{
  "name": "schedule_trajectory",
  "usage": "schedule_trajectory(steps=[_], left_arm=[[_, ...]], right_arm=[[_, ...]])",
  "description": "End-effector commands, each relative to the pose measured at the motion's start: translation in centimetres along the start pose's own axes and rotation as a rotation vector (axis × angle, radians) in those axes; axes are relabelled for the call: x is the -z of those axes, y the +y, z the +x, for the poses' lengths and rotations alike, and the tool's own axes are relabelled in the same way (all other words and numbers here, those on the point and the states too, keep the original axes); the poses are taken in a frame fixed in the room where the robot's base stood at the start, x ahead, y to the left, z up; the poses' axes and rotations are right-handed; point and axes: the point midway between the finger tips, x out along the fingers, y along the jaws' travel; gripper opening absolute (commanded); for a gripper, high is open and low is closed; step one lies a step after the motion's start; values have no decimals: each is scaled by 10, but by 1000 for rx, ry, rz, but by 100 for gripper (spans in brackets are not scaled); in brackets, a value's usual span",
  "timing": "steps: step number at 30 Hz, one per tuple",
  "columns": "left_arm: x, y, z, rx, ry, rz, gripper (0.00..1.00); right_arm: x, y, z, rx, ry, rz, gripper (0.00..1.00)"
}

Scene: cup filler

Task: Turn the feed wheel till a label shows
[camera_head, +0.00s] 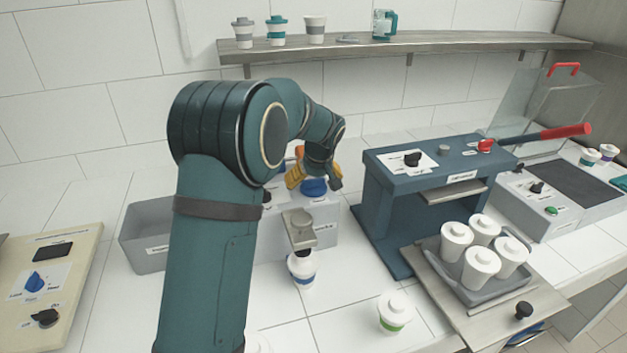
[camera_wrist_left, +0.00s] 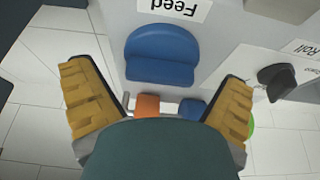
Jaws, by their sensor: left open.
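In the head view my left gripper (camera_head: 315,177) is over the grey labelling machine (camera_head: 326,222), close to its blue feed wheel (camera_head: 314,187). In the left wrist view the blue wheel (camera_wrist_left: 162,55) sits beside an upside-down "Feed" sign (camera_wrist_left: 174,8). My left gripper (camera_wrist_left: 155,85) is open there, its yellow-padded fingers apart on either side of the wheel's near end; contact cannot be told. An orange piece (camera_wrist_left: 147,105) and a smaller blue piece (camera_wrist_left: 193,108) show between the fingers. I cannot make out whether a label shows. My right gripper is out of view.
A black knob (camera_wrist_left: 278,80) by a "Roll" sign is near one finger. A cup with a blue band (camera_head: 302,269) stands below the machine's front. A blue press (camera_head: 440,170), a tray of white cups (camera_head: 462,285) and a green-banded cup (camera_head: 396,312) are to the right.

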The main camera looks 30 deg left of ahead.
Motion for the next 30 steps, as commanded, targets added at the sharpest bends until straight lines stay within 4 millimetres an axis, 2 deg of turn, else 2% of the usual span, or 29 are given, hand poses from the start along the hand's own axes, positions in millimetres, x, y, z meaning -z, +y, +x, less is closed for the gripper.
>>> schedule_trajectory(steps=[2, 6, 8, 20, 30], left_arm=[[0, 0, 0, 0, 0, 0, 95], [0, 0, 0, 0, 0, 0, 46], [0, 0, 0, 0, 0, 0, 29], [0, 0, 0, -21, 0, 50, 28], [1, -2, -1, -115, 0, 271, 28]], right_arm=[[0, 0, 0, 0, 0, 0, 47], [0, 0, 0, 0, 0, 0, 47], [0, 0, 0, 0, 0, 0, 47], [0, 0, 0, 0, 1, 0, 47], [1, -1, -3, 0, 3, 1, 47]])
